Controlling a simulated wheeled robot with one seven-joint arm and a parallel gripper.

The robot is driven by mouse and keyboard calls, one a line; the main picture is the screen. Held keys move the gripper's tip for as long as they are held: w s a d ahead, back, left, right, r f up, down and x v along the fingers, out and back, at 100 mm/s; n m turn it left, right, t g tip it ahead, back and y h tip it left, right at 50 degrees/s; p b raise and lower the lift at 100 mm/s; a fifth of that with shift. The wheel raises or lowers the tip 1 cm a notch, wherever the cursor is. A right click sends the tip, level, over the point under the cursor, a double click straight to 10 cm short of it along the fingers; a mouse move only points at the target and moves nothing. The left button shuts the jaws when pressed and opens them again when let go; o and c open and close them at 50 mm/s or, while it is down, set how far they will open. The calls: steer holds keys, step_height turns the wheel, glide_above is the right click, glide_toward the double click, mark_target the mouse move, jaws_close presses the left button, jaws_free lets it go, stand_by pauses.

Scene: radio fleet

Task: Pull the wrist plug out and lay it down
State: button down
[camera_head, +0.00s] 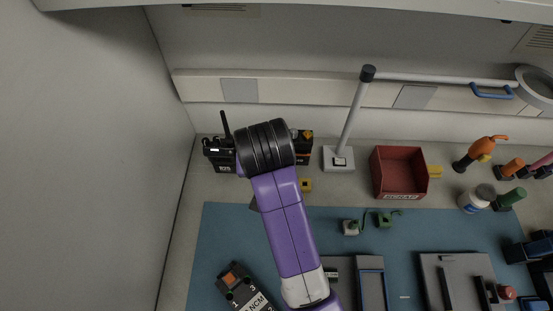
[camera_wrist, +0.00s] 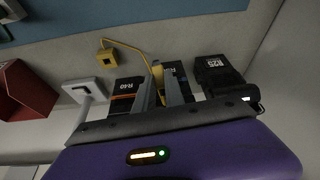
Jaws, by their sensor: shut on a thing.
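My gripper (camera_wrist: 164,75) shows in the wrist view, its two grey fingers close together. It is shut on the yellow wrist plug (camera_wrist: 157,76), which shows only in part between the fingers. A yellow cord (camera_wrist: 130,46) runs from the plug to a small yellow block (camera_wrist: 106,57) on the bench. The fingers are in front of the middle radio (camera_wrist: 175,70); I cannot tell whether the plug is seated in anything. In the head view my purple arm and black wrist hide the gripper and plug; the yellow block (camera_head: 306,185) shows beside them.
Radio R40 (camera_wrist: 126,87) and radio R25 (camera_wrist: 217,73) stand close on either side. A lamp-like post on a white base (camera_head: 338,164) and a red bin (camera_head: 399,181) stand to the right. The blue mat (camera_head: 220,228) has bare space at its left.

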steer(key=shift+r+p, duration=0.15)
steer(key=shift+p, duration=0.3)
steer(key=shift+f+b, duration=1.55)
steer(key=shift+f, duration=2.1)
steer(key=c, duration=1.3)
jaws_free()
steer(key=shift+c, duration=0.2)
steer(key=v, duration=0.8)
steer(key=shift+f, duration=0.1)
